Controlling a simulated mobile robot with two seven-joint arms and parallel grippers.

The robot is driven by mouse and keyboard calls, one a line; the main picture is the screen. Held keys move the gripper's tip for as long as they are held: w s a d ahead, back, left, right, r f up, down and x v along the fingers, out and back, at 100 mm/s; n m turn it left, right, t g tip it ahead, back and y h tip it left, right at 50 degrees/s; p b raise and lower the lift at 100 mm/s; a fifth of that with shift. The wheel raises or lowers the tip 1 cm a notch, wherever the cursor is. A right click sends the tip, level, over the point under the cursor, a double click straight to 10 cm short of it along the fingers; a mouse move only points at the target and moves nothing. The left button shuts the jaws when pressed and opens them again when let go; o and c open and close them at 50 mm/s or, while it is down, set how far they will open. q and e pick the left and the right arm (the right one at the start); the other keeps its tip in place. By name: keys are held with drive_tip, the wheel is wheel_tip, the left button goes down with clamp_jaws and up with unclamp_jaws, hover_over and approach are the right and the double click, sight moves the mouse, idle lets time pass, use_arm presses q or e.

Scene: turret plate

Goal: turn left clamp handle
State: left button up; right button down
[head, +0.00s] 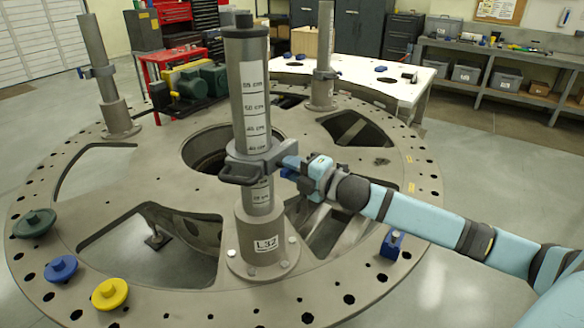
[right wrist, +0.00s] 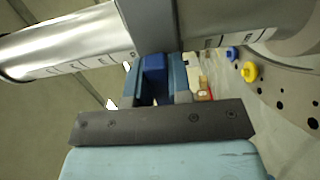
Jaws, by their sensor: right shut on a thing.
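The nearest post (head: 250,95) stands upright on the turret plate, with a centimetre scale and an "L32" label at its foot. A grey clamp (head: 262,157) sits around it, with a dark loop (head: 240,174) on its left side. My right gripper (head: 291,168) comes in from the right and is shut on the blue clamp handle (right wrist: 155,75), whose blue end lies between the fingers in the right wrist view. The fingers partly hide the handle. The post crosses the top of the right wrist view (right wrist: 75,50). My left gripper is not in view.
The round turret plate (head: 160,265) has large openings and bolt holes. Green (head: 34,222), blue (head: 61,268) and yellow (head: 110,293) knobs lie at its left front; a blue block (head: 392,244) sits at right. Two more clamped posts stand at back left (head: 97,45) and behind (head: 323,90).

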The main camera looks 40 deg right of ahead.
drive_tip(key=c, duration=1)
unclamp_jaws()
drive_tip(key=shift+c, duration=0.2)
drive_tip(key=b+v, duration=0.3)
drive_tip(key=v, duration=1)
drive_tip(key=shift+s+d, duration=0.2)
drive_tip(key=shift+s, duration=0.15)
drive_tip(key=shift+r, duration=0.1)
